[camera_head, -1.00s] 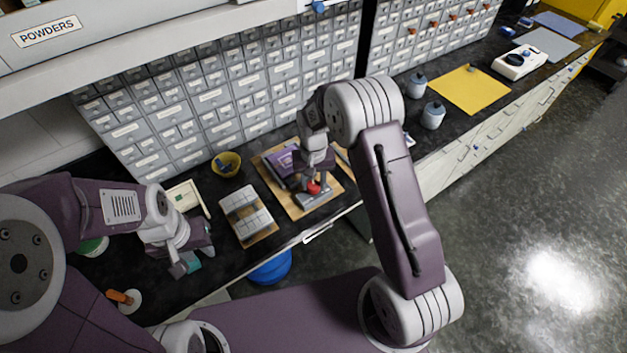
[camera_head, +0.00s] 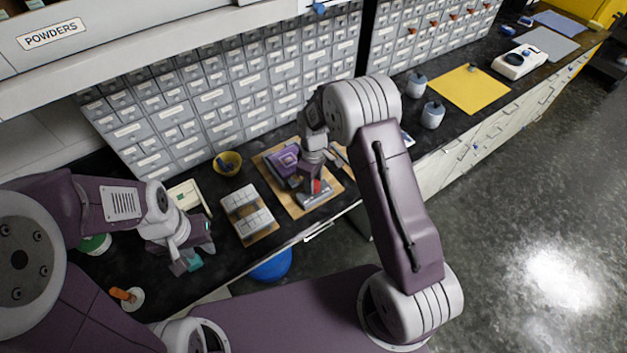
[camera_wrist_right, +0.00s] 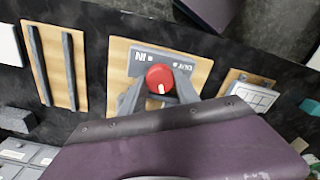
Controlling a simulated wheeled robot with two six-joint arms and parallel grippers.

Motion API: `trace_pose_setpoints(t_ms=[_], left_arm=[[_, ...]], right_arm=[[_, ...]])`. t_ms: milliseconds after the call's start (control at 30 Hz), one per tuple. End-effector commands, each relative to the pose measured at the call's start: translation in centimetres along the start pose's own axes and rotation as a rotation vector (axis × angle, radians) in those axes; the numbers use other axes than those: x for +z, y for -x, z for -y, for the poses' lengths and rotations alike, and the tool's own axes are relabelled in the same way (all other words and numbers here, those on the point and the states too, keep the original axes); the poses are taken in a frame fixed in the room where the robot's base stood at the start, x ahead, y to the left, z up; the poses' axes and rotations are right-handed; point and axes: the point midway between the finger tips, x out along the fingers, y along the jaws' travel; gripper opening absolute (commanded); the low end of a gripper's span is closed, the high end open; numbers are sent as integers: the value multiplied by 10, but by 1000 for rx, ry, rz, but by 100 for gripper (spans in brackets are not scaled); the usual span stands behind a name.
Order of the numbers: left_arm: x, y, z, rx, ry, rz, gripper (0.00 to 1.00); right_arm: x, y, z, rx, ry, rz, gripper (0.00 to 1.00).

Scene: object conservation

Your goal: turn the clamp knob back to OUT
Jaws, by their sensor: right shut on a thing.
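The red clamp knob (camera_wrist_right: 160,77) sits on a grey plate (camera_wrist_right: 141,55) with a lettered mark at each side. The knob's white mark points toward the bottom of the right wrist view, between the two letterings. My right gripper (camera_wrist_right: 158,90) is shut on the knob, a finger at each side. In the head view the knob (camera_head: 316,186) is partly hidden by my right gripper (camera_head: 312,184). My left gripper (camera_head: 183,264) hangs at the left; its jaw opening is unclear.
A tile board (camera_head: 240,203), a yellow bowl (camera_head: 228,163) and a cream tray (camera_head: 184,193) lie to the left. Drawer cabinets (camera_head: 215,97) close off the back of the counter.

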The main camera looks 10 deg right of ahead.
Motion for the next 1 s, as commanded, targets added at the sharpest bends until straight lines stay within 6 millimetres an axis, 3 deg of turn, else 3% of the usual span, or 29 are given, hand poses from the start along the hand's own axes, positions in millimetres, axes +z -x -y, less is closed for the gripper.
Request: trace_pose_setpoints(t_ms=[1000], left_arm=[[-1,6,0,0,0,0,32]], right_arm=[[-1,2,-2,5,961,-1,0]])
